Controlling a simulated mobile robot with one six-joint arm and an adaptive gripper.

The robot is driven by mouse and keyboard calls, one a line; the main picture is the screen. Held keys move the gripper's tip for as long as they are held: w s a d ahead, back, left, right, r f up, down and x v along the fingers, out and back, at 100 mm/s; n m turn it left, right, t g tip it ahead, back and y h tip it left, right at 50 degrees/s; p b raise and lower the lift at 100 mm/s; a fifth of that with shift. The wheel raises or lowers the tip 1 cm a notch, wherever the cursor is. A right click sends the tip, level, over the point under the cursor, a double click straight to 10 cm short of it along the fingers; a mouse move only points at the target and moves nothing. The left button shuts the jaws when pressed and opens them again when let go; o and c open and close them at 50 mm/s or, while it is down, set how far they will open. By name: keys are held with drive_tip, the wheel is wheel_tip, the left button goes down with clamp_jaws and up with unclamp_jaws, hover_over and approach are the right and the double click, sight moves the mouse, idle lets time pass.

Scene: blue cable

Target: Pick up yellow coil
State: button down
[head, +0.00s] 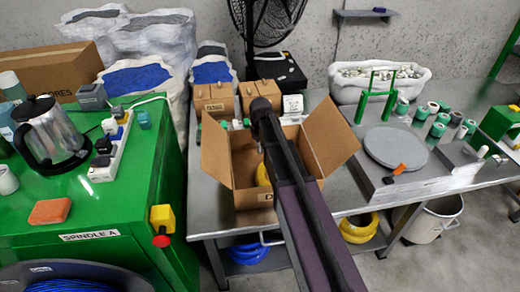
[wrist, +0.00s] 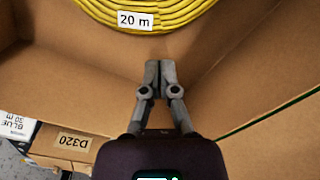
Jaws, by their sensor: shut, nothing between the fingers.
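A yellow coil (wrist: 150,14) with a white "20 m" label lies inside an open cardboard box, at the top edge of the wrist view. In the head view only a small part of the yellow coil (head: 262,175) shows in the box, beside my arm. The cardboard box (head: 217,153) stands on the metal table with its flaps spread. My gripper (wrist: 155,66) is shut and empty over the box, with its fingertips short of the coil in the picture. In the head view my arm hides much of the box's inside, and my fingers do not show.
A box wall (wrist: 275,70) rises to the right in the wrist view. In the head view a grey round plate (head: 395,147) and several green spools stand at right. Another yellow coil (head: 358,230) and a blue coil (head: 248,254) lie below the tabletop.

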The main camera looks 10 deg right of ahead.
drive_tip(key=shift+r+p, duration=0.8)
drive_tip(key=shift+r, duration=0.35)
